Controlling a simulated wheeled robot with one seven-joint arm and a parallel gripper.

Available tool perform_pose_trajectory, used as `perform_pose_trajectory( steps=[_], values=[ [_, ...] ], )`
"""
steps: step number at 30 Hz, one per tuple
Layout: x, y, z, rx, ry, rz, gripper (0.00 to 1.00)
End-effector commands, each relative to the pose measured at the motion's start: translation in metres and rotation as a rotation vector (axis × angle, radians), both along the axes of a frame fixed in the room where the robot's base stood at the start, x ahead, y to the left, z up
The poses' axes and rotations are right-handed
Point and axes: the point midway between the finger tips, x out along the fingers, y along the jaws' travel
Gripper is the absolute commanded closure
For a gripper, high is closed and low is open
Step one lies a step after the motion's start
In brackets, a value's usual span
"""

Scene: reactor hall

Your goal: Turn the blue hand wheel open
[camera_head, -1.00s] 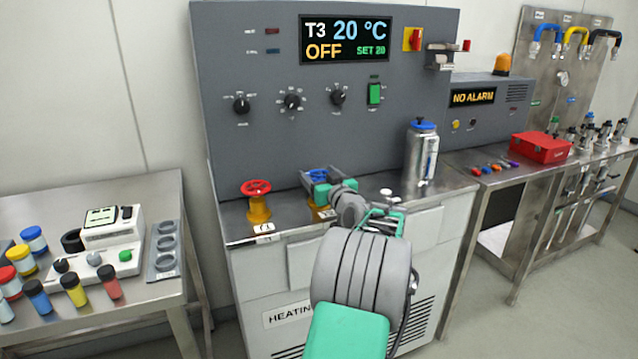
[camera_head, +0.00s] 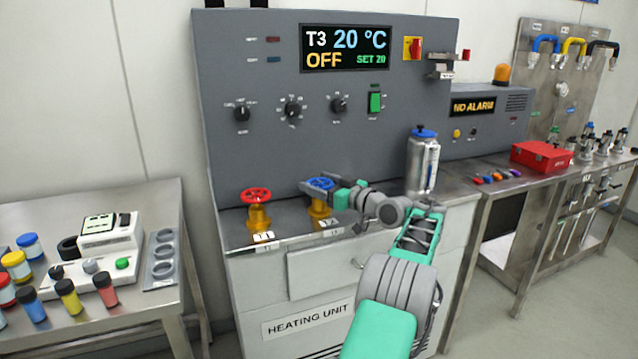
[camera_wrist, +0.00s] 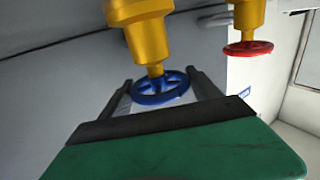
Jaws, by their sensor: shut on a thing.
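The blue hand wheel (camera_head: 320,184) sits on top of a yellow valve body (camera_head: 320,207), behind the label T2 on the heating unit's ledge. My gripper (camera_head: 328,189) is at this wheel, reaching it from the right. In the wrist view the blue wheel (camera_wrist: 160,88) lies between my two dark fingers (camera_wrist: 162,92), which are shut on its rim. The exact contact points are hard to make out. The wheel's turned angle cannot be told.
A red hand wheel (camera_head: 256,195) on a similar yellow valve stands close to the left, behind the label T1. A steel flask with a blue cap (camera_head: 423,160) stands to the right on the ledge. The grey control panel (camera_head: 250,150) rises behind.

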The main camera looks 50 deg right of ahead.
Motion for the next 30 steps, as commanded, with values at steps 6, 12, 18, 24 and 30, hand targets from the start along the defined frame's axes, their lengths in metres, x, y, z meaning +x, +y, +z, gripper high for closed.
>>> perform_pose_trajectory(
  steps=[6, 12, 18, 24, 30],
  values=[
    [0.0, 0.0, 0.0, 0.003, -0.001, 0.0, 0.68],
    [0.0, 0.0, 0.0, 0.002, -0.001, -0.001, 0.11],
    [0.0, 0.0, 0.0, 0.001, -0.001, -0.001, 0.06],
    [-0.009, 0.0, 0.0, 0.001, -0.001, -0.003, 0.06],
    [-0.049, 0.003, 0.0, 0.002, -0.001, -0.005, 0.06]
  ],
)
